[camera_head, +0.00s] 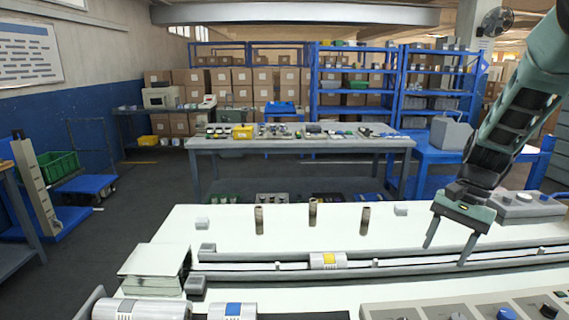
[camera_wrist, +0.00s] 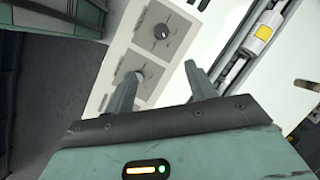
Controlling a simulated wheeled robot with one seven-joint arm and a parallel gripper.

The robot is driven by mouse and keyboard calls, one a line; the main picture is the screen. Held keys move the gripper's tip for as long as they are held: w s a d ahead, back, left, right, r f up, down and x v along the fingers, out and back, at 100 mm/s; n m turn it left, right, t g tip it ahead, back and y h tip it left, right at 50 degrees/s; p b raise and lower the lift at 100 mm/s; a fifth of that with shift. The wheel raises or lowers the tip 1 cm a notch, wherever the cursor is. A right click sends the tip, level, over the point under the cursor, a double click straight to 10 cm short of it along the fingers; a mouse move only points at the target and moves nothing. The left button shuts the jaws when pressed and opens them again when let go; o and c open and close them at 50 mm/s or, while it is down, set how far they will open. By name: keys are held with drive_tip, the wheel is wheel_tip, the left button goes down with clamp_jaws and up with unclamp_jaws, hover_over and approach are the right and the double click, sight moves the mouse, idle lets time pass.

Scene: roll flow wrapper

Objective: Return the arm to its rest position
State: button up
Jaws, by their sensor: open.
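My arm comes in from the upper right of the head view. My gripper (camera_head: 449,245) hangs over the right part of the white machine top (camera_head: 230,222), fingers pointing down and apart, with nothing between them. In the wrist view my gripper (camera_wrist: 162,84) also shows both fingers spread and empty. Beyond the fingertips there are a grey control panel with knobs (camera_wrist: 165,35) and a rail with a yellow-marked roller (camera_wrist: 264,31). I cannot tell whether the fingertips touch the surface.
A rail (camera_head: 400,267) runs across the machine top, with a yellow-marked roller (camera_head: 327,261) on it. Several brown cylinders stand behind it, including one at the middle (camera_head: 312,211). A plate stack (camera_head: 153,268) is at left, a knob panel (camera_head: 480,306) at front right, a grey box (camera_head: 527,207) at right.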

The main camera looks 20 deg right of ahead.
drive_tip(key=a+r+n+h, duration=0.15)
drive_tip(key=a+n, duration=0.45)
drive_tip(key=a, duration=0.8)
drive_tip(key=s+a+n+t+h, duration=0.1)
drive_tip(key=s+a+n, duration=1.3)
drive_tip(key=s+a, duration=0.2)
drive_tip(key=shift+a+r+h, duration=0.35)
drive_tip(key=shift+a+r, duration=0.05)
drive_tip(key=shift+a, duration=0.5)
